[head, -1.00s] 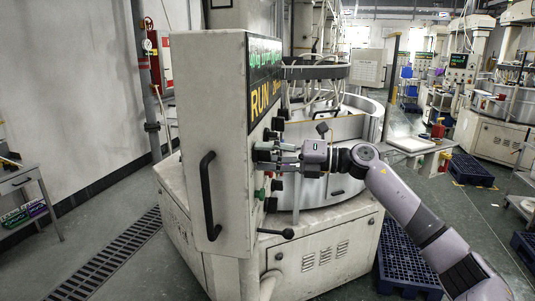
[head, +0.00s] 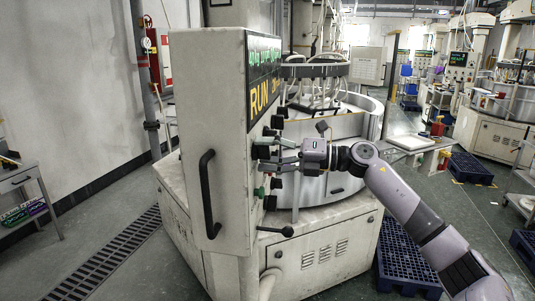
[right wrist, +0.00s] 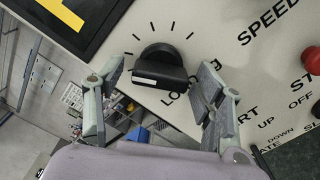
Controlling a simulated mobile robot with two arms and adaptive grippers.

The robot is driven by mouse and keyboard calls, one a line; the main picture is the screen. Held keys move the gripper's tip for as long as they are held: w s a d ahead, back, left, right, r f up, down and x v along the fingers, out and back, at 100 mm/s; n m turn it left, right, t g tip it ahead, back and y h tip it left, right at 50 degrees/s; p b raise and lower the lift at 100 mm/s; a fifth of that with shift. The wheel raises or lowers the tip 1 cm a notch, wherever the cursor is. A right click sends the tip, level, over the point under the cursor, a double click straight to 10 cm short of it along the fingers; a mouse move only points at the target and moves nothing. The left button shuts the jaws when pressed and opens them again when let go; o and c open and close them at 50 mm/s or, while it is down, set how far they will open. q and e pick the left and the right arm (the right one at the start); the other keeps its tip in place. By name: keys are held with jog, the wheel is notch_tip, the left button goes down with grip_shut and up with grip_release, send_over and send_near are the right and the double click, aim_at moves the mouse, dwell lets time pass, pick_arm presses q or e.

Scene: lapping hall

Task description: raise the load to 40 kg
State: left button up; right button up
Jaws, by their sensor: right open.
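The black load knob (right wrist: 160,68) sits on the white control panel (right wrist: 225,75) in the right wrist view, inside a ring of tick marks with a partly hidden label beginning "LO". My right gripper (right wrist: 160,95) is open, one finger on each side of the knob, with visible gaps in the picture. Contact cannot be seen. In the head view my right gripper (head: 273,155) is at the panel's right face, among dark knobs. The display (head: 263,82) on the panel shows green figures, too oblique to read, and an amber "RUN". My left gripper is out of view.
A red button (right wrist: 312,61) is at the right edge of the wrist view, near lettering for SPEED, UP, OFF and DOWN. A black handle (head: 207,195) stands out from the cabinet. Blue pallets (head: 405,262) lie on the floor at right.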

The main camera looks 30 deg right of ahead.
jog(key=v, duration=1.2)
dwell(0.5)
